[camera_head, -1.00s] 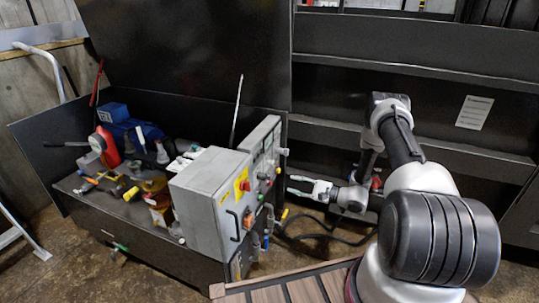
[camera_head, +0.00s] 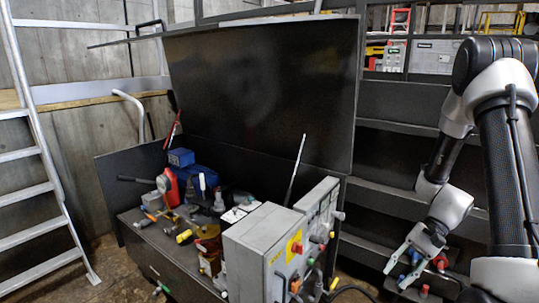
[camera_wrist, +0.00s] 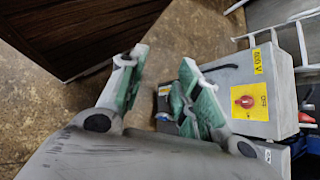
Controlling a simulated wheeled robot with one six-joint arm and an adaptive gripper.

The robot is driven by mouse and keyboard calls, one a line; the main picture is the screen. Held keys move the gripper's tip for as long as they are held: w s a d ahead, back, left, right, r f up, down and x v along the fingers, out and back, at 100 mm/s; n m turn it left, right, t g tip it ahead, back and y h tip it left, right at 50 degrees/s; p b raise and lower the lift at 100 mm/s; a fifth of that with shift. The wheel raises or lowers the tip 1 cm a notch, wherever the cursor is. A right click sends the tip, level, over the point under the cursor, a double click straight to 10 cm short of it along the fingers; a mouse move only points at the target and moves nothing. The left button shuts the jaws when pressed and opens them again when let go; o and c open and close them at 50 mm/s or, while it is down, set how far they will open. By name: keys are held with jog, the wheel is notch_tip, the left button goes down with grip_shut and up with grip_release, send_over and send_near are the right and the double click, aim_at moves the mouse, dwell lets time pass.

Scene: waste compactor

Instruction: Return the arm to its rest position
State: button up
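My arm stands on the right side of the head view. Its dark upper link rises to a bend near the top right, and the forearm slopes down and left. My gripper (camera_head: 397,270) hangs at its lower end, in front of the dark shelving and right of the grey control box. In the wrist view my gripper (camera_wrist: 165,68) has its two green-lined fingers spread apart, with only floor between their tips. It holds nothing.
The grey control box (camera_head: 262,250), with a red switch (camera_wrist: 246,101), stands near my gripper. Dark shelving (camera_head: 395,150) is behind my arm. A ladder (camera_head: 40,150) leans at the left. Brown floor (camera_wrist: 205,35) shows beyond my fingers.

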jog(key=s+r+n+t+h, duration=0.2)
jog(key=s+r+h, duration=0.1)
jog(key=r, duration=0.6)
jog(key=s+d+r+n+t+h, duration=0.1)
jog(key=s+r+n+t+h, duration=0.1)
jog(key=s+r, duration=0.3)
jog(key=s+d+r+n+t+h, duration=0.1)
jog(key=s+r+n+t+h, duration=0.2)
jog(key=r, duration=1)
jog(key=shift+s+d+r+n+t+h, duration=0.2)
jog(key=shift+s+r+n+t+h, duration=0.15)
jog(key=shift+n+t, duration=0.35)
